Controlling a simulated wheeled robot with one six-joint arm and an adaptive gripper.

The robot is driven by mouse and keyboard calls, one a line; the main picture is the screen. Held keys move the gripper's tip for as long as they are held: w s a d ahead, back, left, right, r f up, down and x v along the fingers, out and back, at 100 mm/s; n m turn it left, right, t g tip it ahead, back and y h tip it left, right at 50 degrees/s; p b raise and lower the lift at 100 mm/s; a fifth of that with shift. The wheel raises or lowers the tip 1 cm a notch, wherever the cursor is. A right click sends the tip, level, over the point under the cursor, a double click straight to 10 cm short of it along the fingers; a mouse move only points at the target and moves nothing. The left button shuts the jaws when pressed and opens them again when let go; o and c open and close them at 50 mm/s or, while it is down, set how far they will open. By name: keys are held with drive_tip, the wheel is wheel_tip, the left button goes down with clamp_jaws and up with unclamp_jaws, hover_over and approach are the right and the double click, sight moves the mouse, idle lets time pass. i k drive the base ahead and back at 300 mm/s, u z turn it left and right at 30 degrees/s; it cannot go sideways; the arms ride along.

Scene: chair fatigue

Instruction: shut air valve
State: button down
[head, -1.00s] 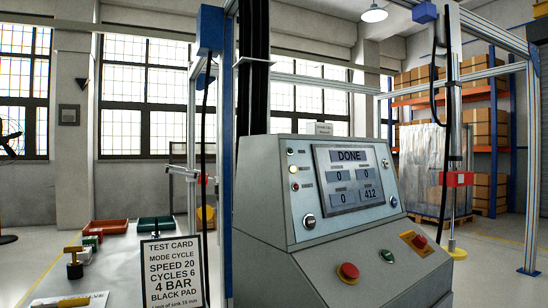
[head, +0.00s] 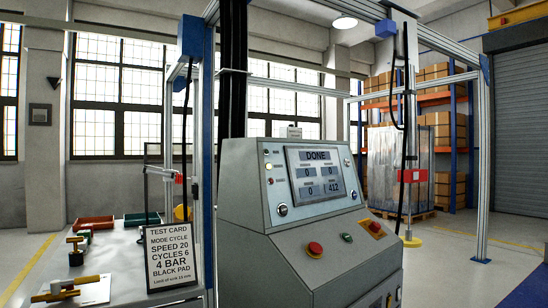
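A brass-yellow handled fitting (head: 66,287) sits on a white plate (head: 92,291) at the lower left corner of the head view. It looks like the air valve, but its handle angle is hard to read at this size. The grey control console (head: 300,240) stands in the middle; its screen (head: 318,173) reads DONE, with 412 at the lower right. My gripper is not in view.
A test card (head: 173,251) stands at the bench's (head: 128,262) front edge. Behind the fitting are a black piece with a yellow top (head: 75,256) and red (head: 92,224) and green (head: 144,219) trays. A frame post (head: 483,170) rises at right; open floor (head: 450,250) lies around it.

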sight(79, 281)
drive_tip(key=u, duration=2.05)
drive_tip(key=k, duration=0.65)
drive_tip(key=u, duration=0.9)
drive_tip(key=i, duration=0.65)
drive_tip(key=z, duration=0.55)
drive_tip(key=i, duration=0.75)
drive_tip(key=z, duration=0.85)
